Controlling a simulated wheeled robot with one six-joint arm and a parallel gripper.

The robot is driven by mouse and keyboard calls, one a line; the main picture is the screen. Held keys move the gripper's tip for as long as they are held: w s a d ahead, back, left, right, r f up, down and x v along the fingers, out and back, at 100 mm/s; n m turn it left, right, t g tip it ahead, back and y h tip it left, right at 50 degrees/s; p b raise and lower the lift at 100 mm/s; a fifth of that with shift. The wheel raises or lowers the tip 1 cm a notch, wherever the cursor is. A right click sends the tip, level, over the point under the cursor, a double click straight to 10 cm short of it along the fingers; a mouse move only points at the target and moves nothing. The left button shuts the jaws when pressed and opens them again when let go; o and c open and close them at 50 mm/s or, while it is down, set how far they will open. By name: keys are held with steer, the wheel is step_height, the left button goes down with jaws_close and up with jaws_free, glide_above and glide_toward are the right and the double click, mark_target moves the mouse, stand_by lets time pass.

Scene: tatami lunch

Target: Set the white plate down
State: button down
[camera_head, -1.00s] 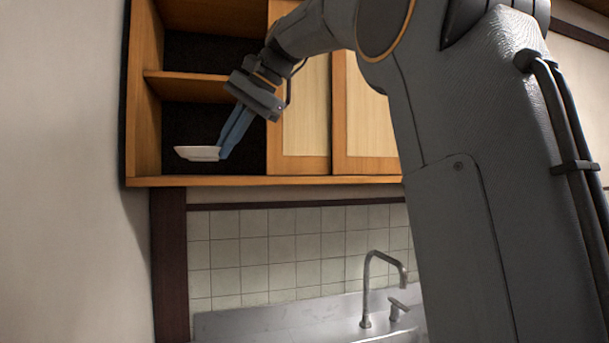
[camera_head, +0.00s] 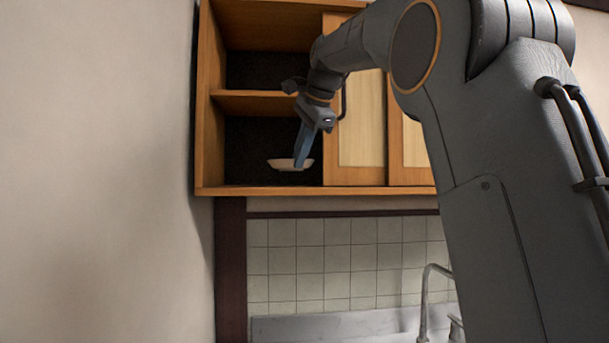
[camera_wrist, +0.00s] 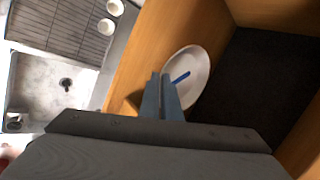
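The white plate (camera_head: 280,163) is a shallow round dish, held at its rim by my gripper (camera_head: 300,165). In the head view it shows at the lower open compartment of the wooden cabinet (camera_head: 260,191), a little above its bottom edge. In the wrist view the plate (camera_wrist: 199,79) lies beyond my blue-grey fingers (camera_wrist: 162,97), which are close together at its near rim. A short blue streak shows on the plate's face. I cannot tell whether the plate touches the wooden board below it.
A middle shelf (camera_head: 255,101) lies above the gripper, and sliding doors (camera_head: 362,120) close the cabinet's right side. Below are a tiled wall and a sink with a faucet (camera_head: 425,300). Two small white cups (camera_wrist: 111,17) stand near a drain rack (camera_wrist: 65,25).

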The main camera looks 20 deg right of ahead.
steer(key=shift+f, duration=2.05)
steer(key=shift+f, duration=0.1)
steer(key=c, duration=2.3)
jaws_free()
steer(key=shift+s+r, duration=0.2)
steer(key=shift+r, duration=0.2)
steer(key=b+v, duration=0.1)
steer(key=v, duration=1)
steer(key=shift+s+r, duration=0.15)
